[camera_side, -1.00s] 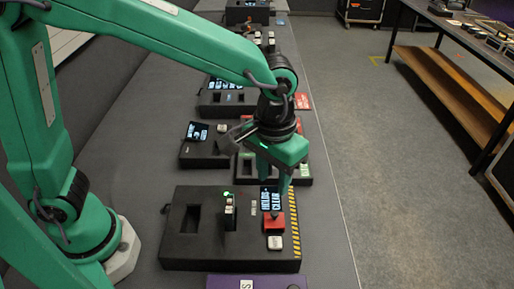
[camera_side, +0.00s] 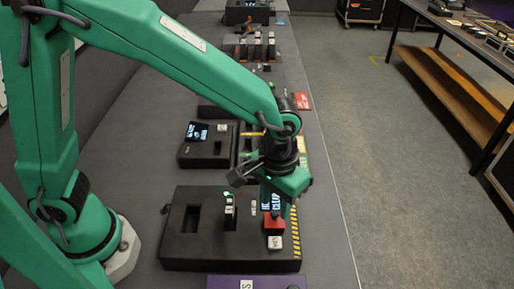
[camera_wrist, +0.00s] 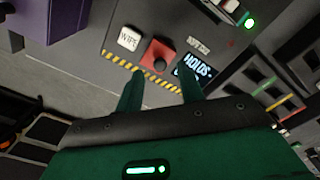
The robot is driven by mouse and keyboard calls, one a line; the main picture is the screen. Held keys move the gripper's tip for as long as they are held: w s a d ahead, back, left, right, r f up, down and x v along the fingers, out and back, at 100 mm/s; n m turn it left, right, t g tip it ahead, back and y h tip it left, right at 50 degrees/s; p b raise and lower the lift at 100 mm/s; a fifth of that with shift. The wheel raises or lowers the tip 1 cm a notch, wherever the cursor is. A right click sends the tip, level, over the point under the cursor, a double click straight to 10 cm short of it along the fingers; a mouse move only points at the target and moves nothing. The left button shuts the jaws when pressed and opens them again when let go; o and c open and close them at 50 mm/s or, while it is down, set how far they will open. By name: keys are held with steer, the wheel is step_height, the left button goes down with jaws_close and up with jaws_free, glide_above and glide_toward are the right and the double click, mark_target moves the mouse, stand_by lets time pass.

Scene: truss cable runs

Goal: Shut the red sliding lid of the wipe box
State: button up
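The wipe box (camera_side: 185,247) is a wide black case with a yellow-black striped right edge. Its red sliding lid (camera_side: 273,229) lies between the lit display (camera_side: 266,199) and the white WIPE button (camera_side: 275,243), which is uncovered. In the side view my gripper (camera_side: 285,206) is low over the box, partly covering the display; contact with the lid cannot be told.
A dark slot (camera_side: 192,219) and a small switch unit with a green light (camera_side: 229,207) sit left of the lid. Other black boxes (camera_side: 205,155) stand behind. A purple box (camera_side: 250,281) is in front. The floor lies beyond the table's right edge.

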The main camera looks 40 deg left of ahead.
steer(key=shift+f, duration=1)
jaws_close()
steer(key=shift+s+d, duration=1.9)
jaws_free()
steer(key=shift+r, duration=0.1)
step_height(320, 180, up, 8)
